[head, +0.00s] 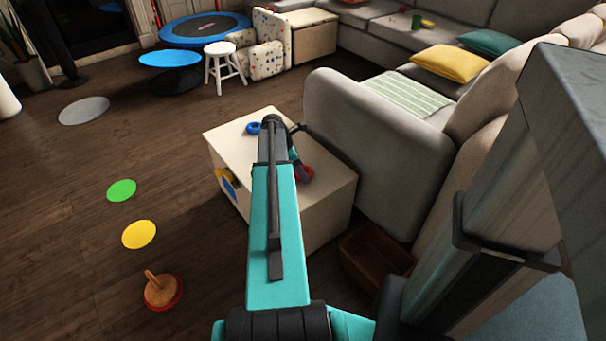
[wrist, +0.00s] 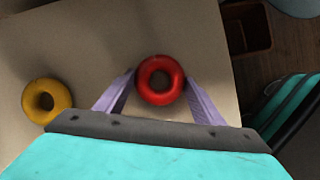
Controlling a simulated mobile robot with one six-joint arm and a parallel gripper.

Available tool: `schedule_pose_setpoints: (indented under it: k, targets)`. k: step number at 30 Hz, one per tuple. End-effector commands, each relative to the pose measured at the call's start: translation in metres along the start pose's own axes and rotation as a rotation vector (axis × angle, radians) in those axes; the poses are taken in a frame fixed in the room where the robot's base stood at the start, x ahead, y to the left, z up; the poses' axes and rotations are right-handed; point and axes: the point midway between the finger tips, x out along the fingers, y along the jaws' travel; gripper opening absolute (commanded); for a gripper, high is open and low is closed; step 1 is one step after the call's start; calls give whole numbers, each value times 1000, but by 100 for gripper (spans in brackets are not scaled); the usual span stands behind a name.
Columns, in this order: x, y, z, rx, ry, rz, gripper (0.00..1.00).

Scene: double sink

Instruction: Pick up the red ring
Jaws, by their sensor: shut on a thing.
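The red ring (wrist: 160,98) lies flat at the light box top, between the two pale purple fingers of my gripper (wrist: 160,80) in the wrist view. A finger touches each side of it, and my gripper is shut on it. I cannot tell whether the ring is clear of the surface. In the head view the red ring (head: 306,174) shows only in part beside my dark wrist, and my arm hides much of the box top.
A yellow ring (wrist: 63,97) lies left of my gripper on the box top (wrist: 90,45). A blue ring (head: 250,131) lies at the box's (head: 325,208) far side. A grey sofa (head: 365,150) stands close right. A wooden stand (head: 158,293) is on the floor, left.

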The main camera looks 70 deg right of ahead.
Motion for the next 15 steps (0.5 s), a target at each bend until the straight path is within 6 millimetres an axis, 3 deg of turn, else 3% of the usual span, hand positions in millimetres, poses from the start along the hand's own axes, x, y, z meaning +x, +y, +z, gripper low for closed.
schedule_pose_setpoints:
  k: [8,15]
  targets:
    - [-1,0,0,0,0,0,41]
    - [-16,0,6,0,0,1,41]
